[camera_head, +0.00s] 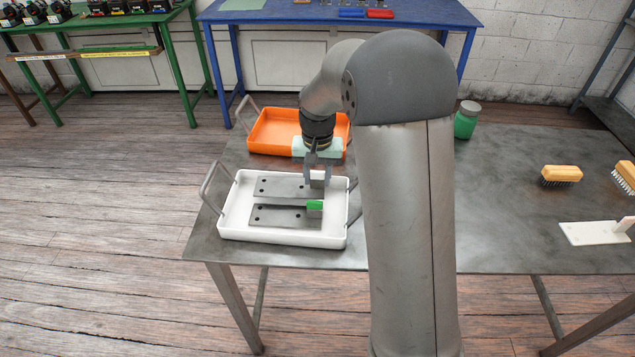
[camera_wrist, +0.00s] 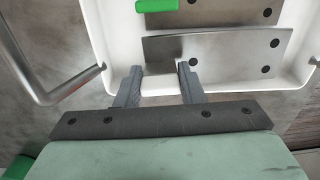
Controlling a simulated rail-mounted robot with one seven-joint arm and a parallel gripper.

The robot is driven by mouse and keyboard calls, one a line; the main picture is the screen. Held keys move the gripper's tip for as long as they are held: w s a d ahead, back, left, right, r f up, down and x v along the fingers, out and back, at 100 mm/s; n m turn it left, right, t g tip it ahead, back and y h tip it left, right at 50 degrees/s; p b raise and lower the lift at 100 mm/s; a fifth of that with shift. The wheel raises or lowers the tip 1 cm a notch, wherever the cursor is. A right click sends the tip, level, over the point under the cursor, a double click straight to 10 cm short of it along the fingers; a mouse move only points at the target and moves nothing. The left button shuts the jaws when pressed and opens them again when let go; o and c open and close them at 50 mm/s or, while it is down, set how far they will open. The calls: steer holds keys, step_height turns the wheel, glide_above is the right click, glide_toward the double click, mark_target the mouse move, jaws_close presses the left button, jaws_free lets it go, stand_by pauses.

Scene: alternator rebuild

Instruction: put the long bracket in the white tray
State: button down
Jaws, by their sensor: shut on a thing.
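The white tray (camera_head: 231,222) stands at the left end of the grey table; its rim also shows in the wrist view (camera_wrist: 100,35). My gripper (camera_head: 317,181) is over the tray's back right part, shut on the upright end block of a long grey bracket (camera_head: 283,186). This bracket lies flat, with holes at its far end from my fingers. In the wrist view the fingers (camera_wrist: 160,82) flank its end, and its plate (camera_wrist: 220,52) stretches right. It is within the tray's walls; I cannot tell whether it touches the floor.
A similar bracket with a green-topped block (camera_head: 314,206) lies in the tray in front of the held one. An orange tray (camera_head: 262,134) stands behind. A green jar (camera_head: 466,120), brushes (camera_head: 560,175) and a white piece (camera_head: 590,233) are further right.

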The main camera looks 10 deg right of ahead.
mark_target(317, 180)
steer(key=shift+f, duration=1.5)
steer(key=c, duration=0.9)
jaws_free()
steer(key=shift+f, duration=0.15)
steer(key=shift+c, duration=0.2)
steer(key=shift+r, duration=0.2)
step_height(317, 180, up, 11)
steer(key=shift+r+b, duration=0.1)
steer(key=shift+b, duration=0.2)
steer(key=s+f+n, duration=0.3)
steer(key=s, duration=2.5)
steer(key=shift+s+a+n, duration=0.25)
steer(key=shift+a+n, duration=0.05)
steer(key=shift+a, duration=0.15)
steer(key=shift+f, duration=0.1)
